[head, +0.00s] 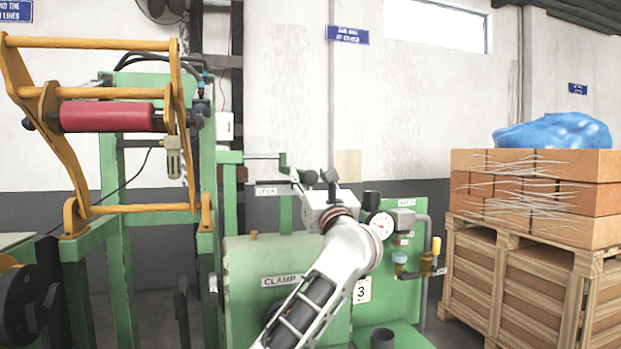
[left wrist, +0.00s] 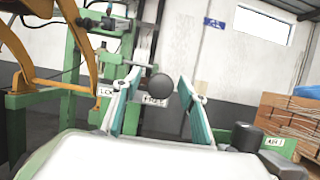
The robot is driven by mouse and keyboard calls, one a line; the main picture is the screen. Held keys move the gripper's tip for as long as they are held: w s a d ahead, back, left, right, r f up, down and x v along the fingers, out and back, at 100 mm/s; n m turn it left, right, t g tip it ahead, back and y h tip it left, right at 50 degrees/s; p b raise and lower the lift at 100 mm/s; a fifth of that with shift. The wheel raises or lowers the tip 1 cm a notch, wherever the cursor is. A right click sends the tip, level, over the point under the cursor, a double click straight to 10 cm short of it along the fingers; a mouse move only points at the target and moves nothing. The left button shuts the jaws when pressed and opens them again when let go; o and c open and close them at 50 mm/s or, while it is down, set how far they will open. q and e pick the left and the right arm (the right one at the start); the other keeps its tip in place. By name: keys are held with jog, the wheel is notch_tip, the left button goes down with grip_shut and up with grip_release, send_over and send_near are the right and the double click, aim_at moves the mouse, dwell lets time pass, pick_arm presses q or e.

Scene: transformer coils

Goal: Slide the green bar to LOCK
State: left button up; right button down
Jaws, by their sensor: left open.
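The green machine (head: 240,260) has a LOCK label (head: 266,190) on a rail at its upper middle, which also shows in the left wrist view (left wrist: 105,91).
A pressure gauge (head: 382,224) and fittings stand just right of my wrist. A CLAMP label (head: 281,281) is on the front panel. A yellow frame with a red roller (head: 107,117) is at left. A wooden pallet crate (head: 515,280) with brick-coloured boxes (head: 535,190) is at right.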

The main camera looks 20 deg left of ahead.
pick_arm(q)
grip_shut()
jog(key=s+a+p, duration=0.3)
jog(key=s+a, duration=0.2)
jog(key=a, duration=0.3)
jog(key=shift+s+a+p, duration=0.25)
jog(key=shift+s+p, duration=0.05)
jog(key=shift+p, duration=0.05)
jog(key=shift+f, duration=0.1)
jog(key=shift+c, duration=2.1)
grip_release()
jog(key=o, duration=0.4)
jog(key=shift+s+a, duration=0.1)
